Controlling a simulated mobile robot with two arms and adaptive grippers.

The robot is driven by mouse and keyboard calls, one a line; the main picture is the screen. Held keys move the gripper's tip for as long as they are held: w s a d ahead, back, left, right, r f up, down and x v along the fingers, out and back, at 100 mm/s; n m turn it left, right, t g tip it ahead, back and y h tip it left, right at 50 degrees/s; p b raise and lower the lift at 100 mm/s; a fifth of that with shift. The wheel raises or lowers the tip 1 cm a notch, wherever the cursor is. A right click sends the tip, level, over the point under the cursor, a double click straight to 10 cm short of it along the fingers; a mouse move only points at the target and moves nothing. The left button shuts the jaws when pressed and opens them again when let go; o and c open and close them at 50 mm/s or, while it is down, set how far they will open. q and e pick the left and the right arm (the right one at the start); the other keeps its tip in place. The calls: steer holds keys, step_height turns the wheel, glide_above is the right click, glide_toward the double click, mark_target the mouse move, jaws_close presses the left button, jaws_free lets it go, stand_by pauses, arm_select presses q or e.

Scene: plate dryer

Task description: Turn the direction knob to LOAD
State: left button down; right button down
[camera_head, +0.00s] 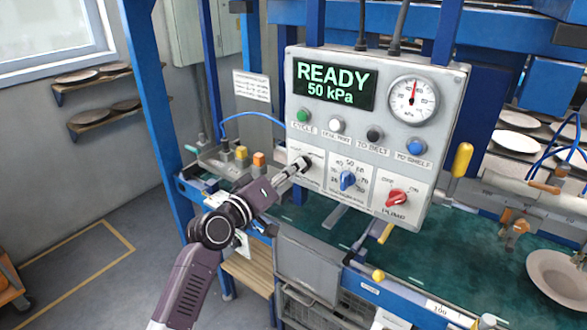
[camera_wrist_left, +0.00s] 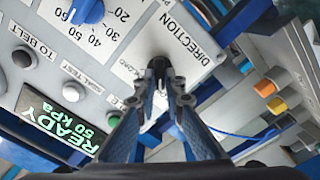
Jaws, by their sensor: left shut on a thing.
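The direction knob (camera_wrist_left: 158,62) is a small black knob on a white plate marked DIRECTION in the left wrist view. My left gripper (camera_wrist_left: 160,82) is shut on this knob, its fingertips on either side of it. Part of a LOAD label shows beside the knob in the wrist view. Which way the knob points I cannot tell.
A blue knob (camera_head: 348,180) and a red pump knob (camera_head: 397,198) sit right of the direction plate. Several push buttons run above. The display (camera_head: 333,84) reads READY 50 kPa. A yellow handle (camera_head: 462,160) is at the panel's right edge. A plate (camera_head: 559,278) lies at lower right.

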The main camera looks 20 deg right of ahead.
arm_select(q)
steer(key=c, duration=2)
jaws_free()
steer(key=v, duration=1.2)
